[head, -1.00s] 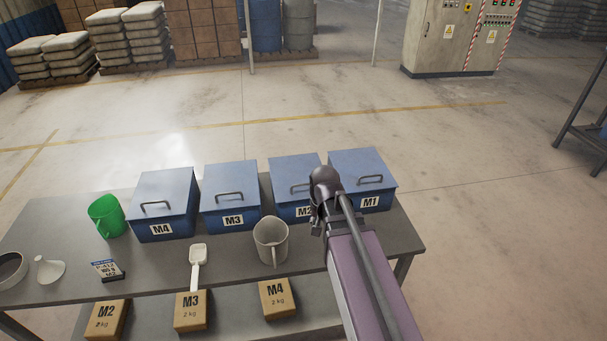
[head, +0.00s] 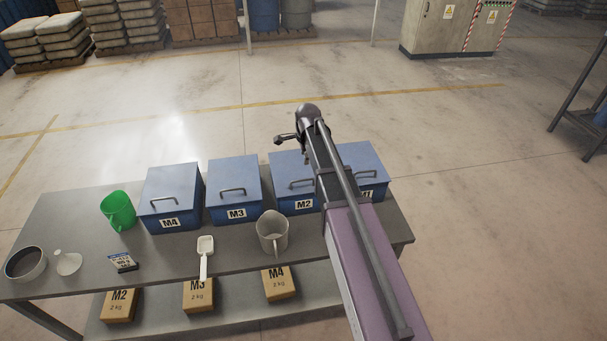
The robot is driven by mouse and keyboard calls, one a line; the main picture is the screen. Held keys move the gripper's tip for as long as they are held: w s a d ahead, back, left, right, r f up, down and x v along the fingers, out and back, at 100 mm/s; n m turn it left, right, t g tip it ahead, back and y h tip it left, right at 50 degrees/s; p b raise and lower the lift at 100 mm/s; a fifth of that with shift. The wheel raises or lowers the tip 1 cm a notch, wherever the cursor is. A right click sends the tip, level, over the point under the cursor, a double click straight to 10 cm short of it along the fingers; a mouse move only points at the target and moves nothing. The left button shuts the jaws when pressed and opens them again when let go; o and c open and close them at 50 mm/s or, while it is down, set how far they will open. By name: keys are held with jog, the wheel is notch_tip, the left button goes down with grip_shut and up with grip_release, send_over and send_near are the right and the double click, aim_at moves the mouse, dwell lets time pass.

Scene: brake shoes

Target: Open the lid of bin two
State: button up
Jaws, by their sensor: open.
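Bin two is the blue box labelled M2 (head: 290,206), third from the left in the row of bins on the table. Its flat lid (head: 288,165) is shut, with a dark bar handle (head: 301,183) near its front edge. My arm crosses the right side of the bin and hides part of it. My gripper (head: 279,140) is small and dark in the head view, above the back of bin M2 and apart from the handle. It is open and holds nothing.
Shut blue bins M4 (head: 171,191), M3 (head: 235,185) and M1 (head: 366,165) flank it. A green jug (head: 118,209), a grey jug (head: 271,236), a white scoop (head: 205,256) and a label card (head: 123,262) are on the grey table (head: 160,262).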

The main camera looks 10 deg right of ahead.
jog(key=shift+w+f, duration=0.1)
jog(key=shift+f, duration=0.1)
dwell(0.4)
jog(key=b, duration=1.4)
send_near(304, 178)
jog(key=s+f, duration=0.1)
jog(key=f, duration=0.1)
jog(key=s+a+f, duration=0.1)
jog(key=s+f, duration=0.1)
jog(key=shift+s+f, duration=0.1)
jog(key=shift+s, duration=0.1)
jog(key=shift+c, duration=0.2)
grip_shut()
